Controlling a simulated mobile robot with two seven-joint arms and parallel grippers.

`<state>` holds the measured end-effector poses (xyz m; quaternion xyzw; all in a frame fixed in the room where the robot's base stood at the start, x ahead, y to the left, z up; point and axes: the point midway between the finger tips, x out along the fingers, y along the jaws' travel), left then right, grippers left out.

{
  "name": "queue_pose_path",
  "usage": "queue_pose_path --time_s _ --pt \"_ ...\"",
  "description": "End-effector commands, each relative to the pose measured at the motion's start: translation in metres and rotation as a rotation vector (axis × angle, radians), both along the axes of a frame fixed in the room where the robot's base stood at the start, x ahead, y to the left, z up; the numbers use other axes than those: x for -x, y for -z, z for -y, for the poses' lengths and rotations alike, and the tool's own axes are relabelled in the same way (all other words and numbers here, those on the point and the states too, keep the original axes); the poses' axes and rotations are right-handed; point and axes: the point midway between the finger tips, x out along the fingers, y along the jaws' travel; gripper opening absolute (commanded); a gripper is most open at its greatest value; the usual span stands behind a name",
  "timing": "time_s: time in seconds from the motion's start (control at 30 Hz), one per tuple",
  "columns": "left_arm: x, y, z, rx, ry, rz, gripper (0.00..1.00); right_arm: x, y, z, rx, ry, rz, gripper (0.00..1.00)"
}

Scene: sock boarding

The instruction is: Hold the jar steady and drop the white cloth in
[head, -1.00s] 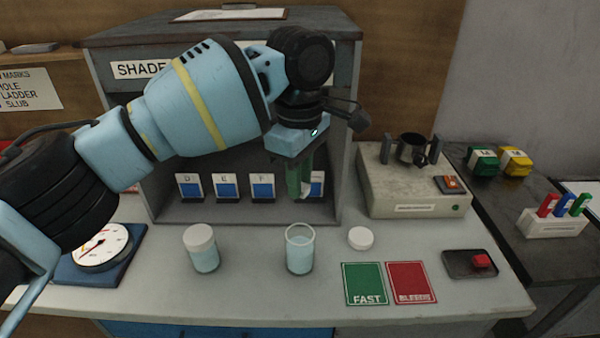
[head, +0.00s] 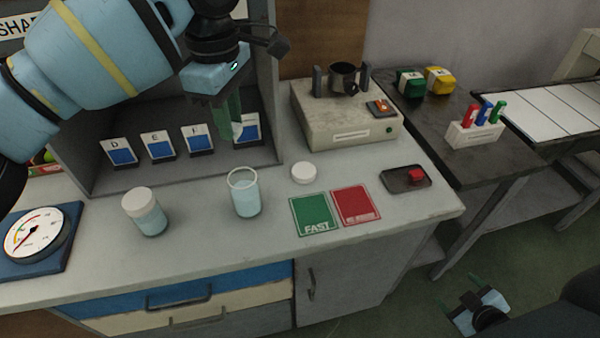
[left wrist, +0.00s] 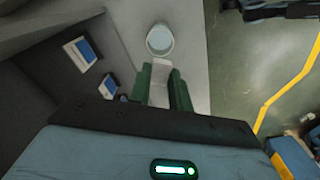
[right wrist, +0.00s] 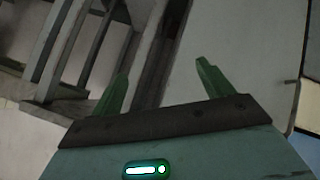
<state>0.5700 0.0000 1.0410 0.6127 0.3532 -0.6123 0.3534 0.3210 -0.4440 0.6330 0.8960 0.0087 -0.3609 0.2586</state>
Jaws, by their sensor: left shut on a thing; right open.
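An open clear jar (head: 245,198) with pale blue liquid stands upright on the grey bench; it also shows in the left wrist view (left wrist: 160,41). My left gripper (head: 230,136) is above and behind the jar, shut on the white cloth (left wrist: 159,82). The cloth's lower end shows at the fingertips in the head view (head: 238,131), apart from the jar. My right gripper (head: 457,291) is low at the right, off the bench's front edge, open and empty. Its spread fingers also show in the right wrist view (right wrist: 162,88).
A white-lidded jar (head: 146,213) stands left of the open jar. A loose white lid (head: 303,173), green card (head: 311,214) and red card (head: 357,205) lie to its right. A grey machine (head: 345,122) and shade cabinet (head: 265,100) stand behind. Bench front is clear.

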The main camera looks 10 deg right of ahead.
Motion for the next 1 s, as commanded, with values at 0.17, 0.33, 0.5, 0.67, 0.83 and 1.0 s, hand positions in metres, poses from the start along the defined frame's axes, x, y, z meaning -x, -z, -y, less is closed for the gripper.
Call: queue_pose_path --time_s 0.17,0.33,0.5,0.67,0.83,1.0 --pt "0.0 0.0 0.0 0.0 0.0 0.0 0.0 -0.052 -0.047 0.063 0.126 0.016 0.084 0.8" --pt "0.0 0.0 0.0 0.0 0.0 0.0 0.0 -0.093 -0.102 0.117 0.236 0.042 0.165 0.8" --pt "0.0 0.0 0.0 0.0 0.0 0.0 0.0 -0.126 -0.164 0.166 0.334 0.077 0.246 0.8" --pt "0.0 0.0 0.0 0.0 0.0 0.0 0.0 -0.148 -0.222 0.2 0.418 0.107 0.319 0.8" --pt "0.0 0.0 0.0 0.0 0.0 0.0 0.0 -0.181 -0.278 0.201 0.563 0.045 0.431 0.8" --pt "0.0 0.0 0.0 0.0 0.0 0.0 0.0 -0.222 -0.302 0.14 0.762 -0.163 0.561 0.8"
